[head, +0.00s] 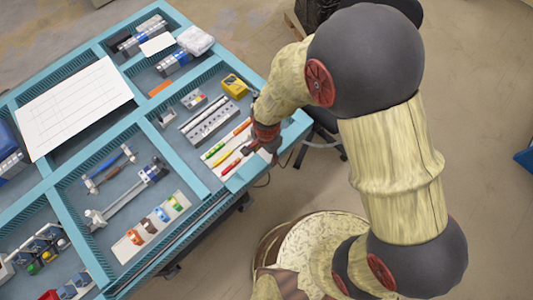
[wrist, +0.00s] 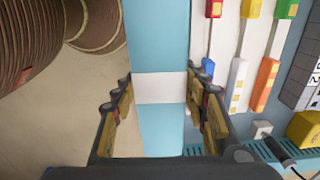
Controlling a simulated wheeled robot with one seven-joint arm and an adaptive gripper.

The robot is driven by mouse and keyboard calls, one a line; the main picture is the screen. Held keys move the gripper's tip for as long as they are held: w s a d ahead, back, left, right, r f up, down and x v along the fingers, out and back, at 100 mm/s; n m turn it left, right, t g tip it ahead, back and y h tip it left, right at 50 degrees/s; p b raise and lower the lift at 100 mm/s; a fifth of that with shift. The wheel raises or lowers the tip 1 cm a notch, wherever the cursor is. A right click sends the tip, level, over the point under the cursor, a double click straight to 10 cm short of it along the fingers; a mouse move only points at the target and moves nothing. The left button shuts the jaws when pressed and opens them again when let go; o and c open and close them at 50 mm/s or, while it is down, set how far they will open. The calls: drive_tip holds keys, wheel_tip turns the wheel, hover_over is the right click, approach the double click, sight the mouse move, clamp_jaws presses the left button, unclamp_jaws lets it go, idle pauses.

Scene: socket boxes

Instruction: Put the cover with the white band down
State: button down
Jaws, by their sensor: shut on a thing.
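The cover with the white band shows in the wrist view as a long light-blue strip (wrist: 158,35) with a white band (wrist: 160,88) across it. My gripper (wrist: 160,82) is shut on this cover at the white band, one finger on each side. In the head view my gripper (head: 258,145) is over the right edge of the blue workbench (head: 295,130), beside the colored tools. I cannot tell whether the cover touches the bench beneath it. In the head view, my gripper and arm partly hide the spot.
Several colored-handled tools (wrist: 236,85) lie on white strips right of the cover. A yellow box (wrist: 305,128) sits near them. A grey slotted block (head: 208,122) lies in the same compartment. Bare floor (wrist: 60,110) is left of the cover. A white sheet (head: 75,108) lies farther left.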

sight(267, 154)
drive_tip(key=c, duration=1)
unclamp_jaws()
wheel_tip(267, 154, up, 13)
drive_tip(key=p, duration=0.3)
drive_tip(key=w+d+r+n+t, duration=0.25)
drive_tip(key=d+r, duration=0.75)
drive_tip(key=r, duration=0.5)
drive_tip(key=s+d+r+n+t, duration=0.3)
drive_tip(key=s+d+r+n, duration=0.2)
drive_tip(key=s+d+r, duration=0.5)
drive_tip(key=d+r, duration=0.1)
drive_tip(key=d, duration=0.1)
drive_tip(key=shift+d+r+n, duration=0.2)
drive_tip(key=shift+d+n, duration=0.15)
drive_tip(key=shift+d, duration=0.05)
